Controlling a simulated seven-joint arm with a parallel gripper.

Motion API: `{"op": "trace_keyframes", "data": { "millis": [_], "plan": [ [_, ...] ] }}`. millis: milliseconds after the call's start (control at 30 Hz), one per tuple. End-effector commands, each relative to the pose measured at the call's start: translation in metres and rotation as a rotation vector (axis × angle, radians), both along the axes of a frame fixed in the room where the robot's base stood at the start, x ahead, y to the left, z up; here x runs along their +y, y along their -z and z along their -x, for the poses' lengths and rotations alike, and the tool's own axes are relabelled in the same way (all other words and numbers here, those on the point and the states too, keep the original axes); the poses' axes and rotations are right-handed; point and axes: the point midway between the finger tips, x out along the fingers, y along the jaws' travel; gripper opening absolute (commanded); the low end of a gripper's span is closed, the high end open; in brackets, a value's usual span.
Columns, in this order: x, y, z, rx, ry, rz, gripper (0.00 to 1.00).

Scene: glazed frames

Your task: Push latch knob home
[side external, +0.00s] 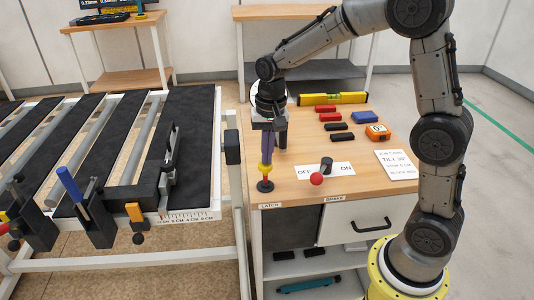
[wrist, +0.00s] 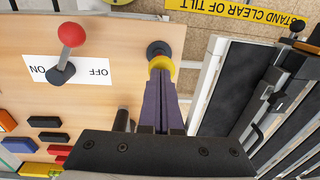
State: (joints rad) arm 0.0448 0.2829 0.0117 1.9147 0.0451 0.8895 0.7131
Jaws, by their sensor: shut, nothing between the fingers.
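The latch knob (side external: 265,169) is yellow, above a short red section and a round black base (side external: 265,186), near the front left corner of the wooden bench top. A "LATCH" label is on the bench edge below it. In the wrist view the yellow knob (wrist: 162,65) is at top centre, partly covered by my purple fingers. My gripper (side external: 266,158) is shut and empty, pointing down with its fingertips at the top of the knob. I cannot tell whether they touch it.
A red-balled brake lever (side external: 317,179) stands right of the latch by an OFF/ON plate (side external: 342,171). Coloured blocks, a yellow level (side external: 333,98) and an orange device (side external: 377,132) lie farther back. A tilting frame (side external: 200,213) stands close on the left.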

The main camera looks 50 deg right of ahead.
Motion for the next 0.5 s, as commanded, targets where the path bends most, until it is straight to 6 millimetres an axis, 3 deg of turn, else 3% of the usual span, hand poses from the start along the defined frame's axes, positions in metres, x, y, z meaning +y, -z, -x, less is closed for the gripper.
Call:
{"op": "trace_keyframes", "data": {
  "millis": [367, 500],
  "plan": [
    [0.000, 0.003, 0.000, 0.000, 0.000, 0.000, 0.00],
    [0.000, 0.021, 0.000, 0.004, 0.000, 0.000, 0.00]
  ]
}}
